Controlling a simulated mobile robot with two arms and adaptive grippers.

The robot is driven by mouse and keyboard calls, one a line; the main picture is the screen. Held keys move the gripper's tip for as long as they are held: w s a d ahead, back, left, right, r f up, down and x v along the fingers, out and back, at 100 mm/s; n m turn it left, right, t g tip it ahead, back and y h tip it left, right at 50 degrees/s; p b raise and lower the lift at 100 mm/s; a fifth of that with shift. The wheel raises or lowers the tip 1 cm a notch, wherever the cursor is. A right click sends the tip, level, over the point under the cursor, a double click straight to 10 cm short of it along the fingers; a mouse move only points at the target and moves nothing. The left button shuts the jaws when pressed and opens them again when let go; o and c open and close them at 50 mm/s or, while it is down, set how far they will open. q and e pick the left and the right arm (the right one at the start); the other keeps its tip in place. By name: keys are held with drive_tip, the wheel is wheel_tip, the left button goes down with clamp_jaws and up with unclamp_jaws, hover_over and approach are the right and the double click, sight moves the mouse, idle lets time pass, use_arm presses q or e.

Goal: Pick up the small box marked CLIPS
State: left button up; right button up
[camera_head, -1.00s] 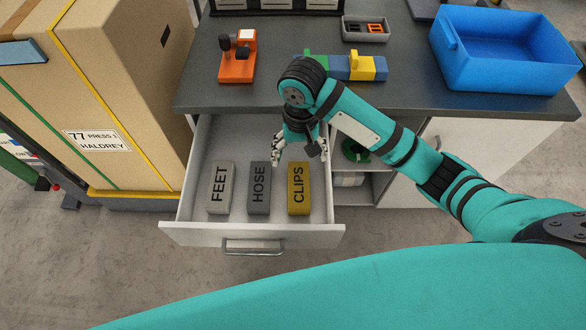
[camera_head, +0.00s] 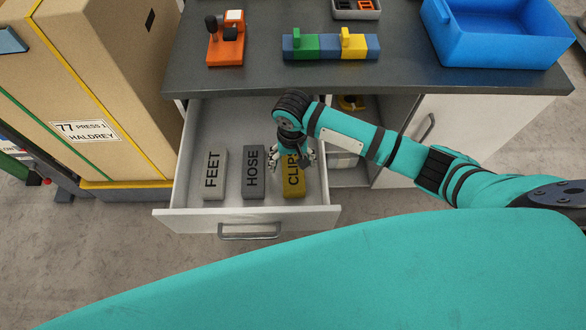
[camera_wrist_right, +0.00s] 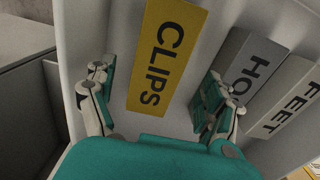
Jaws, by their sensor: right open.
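The small yellow box marked CLIPS (camera_head: 293,183) lies in the open drawer, at the right end of a row of boxes. My right gripper (camera_head: 293,160) is over its far end and covers part of its lettering in the head view. In the right wrist view the CLIPS box (camera_wrist_right: 165,55) shows between the two open fingers of my right gripper (camera_wrist_right: 160,95), with gaps on both sides. The fingers hold nothing. My left gripper is in neither view.
A grey HOSE box (camera_head: 254,172) and a lighter FEET box (camera_head: 214,173) lie left of it in the drawer (camera_head: 186,218). The countertop (camera_head: 350,78) overhangs behind. A large carton (camera_head: 90,90) stands at the left. A blue bin (camera_head: 500,50) sits on the counter.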

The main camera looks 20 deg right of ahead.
sight(293, 167)
wheel_tip(293, 167, down, 3)
drive_tip(key=shift+d+r, duration=0.1)
drive_tip(key=shift+f, duration=0.4)
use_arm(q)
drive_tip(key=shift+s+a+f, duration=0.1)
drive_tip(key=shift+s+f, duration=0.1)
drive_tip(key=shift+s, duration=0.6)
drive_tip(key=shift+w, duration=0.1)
use_arm(e)
drive_tip(key=c, duration=1.3)
